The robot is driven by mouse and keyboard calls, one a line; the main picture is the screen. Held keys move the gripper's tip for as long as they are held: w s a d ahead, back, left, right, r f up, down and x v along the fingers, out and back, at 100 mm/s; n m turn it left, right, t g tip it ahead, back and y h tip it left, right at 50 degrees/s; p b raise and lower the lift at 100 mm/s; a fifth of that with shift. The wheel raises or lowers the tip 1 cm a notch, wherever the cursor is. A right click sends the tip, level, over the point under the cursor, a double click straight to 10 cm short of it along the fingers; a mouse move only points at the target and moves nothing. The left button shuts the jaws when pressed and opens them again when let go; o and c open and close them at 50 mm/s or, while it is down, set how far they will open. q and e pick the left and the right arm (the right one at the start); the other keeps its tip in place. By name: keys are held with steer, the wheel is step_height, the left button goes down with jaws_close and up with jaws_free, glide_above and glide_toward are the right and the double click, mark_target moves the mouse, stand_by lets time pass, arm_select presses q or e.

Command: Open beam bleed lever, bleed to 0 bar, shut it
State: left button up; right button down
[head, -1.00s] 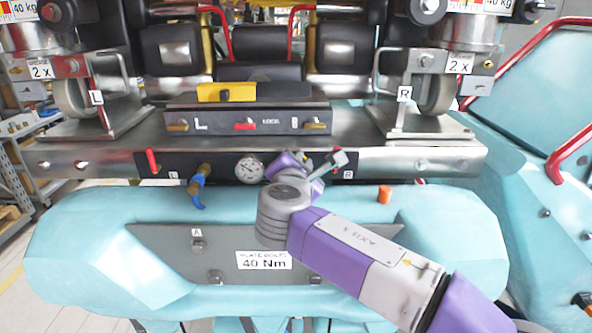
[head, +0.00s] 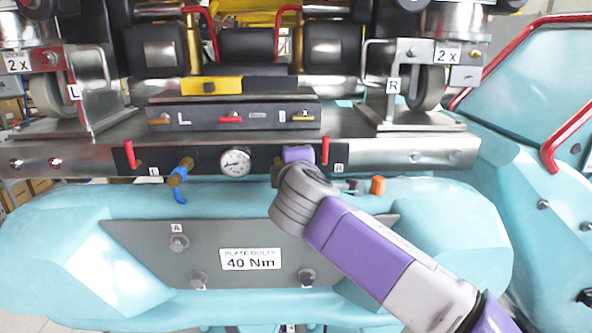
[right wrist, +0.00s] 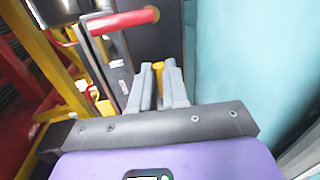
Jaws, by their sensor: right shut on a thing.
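A round pressure gauge (head: 235,162) sits in the dark panel of the steel beam; its reading is too small to tell. Left of it is a brass valve with a blue handle (head: 181,193) hanging down. An upright orange knob (head: 378,185) stands by the beam's lower edge, right of the panel. I cannot tell which part is the bleed lever. My left gripper is not in view.
Red levers stand at the panel's left end (head: 130,155) and right end (head: 325,150). A red handle (right wrist: 120,20) is close to the fingers in the right wrist view. The turquoise frame (head: 60,235) lies below the beam, with a grey bolted plate (head: 140,240).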

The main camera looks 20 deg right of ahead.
steer(key=shift+f+m, duration=0.1)
steer(key=shift+m, duration=0.2)
stand_by(0.4)
steer(key=c, duration=1.1)
jaws_free()
steer(key=v, duration=0.7)
steer(key=shift+s, duration=0.3)
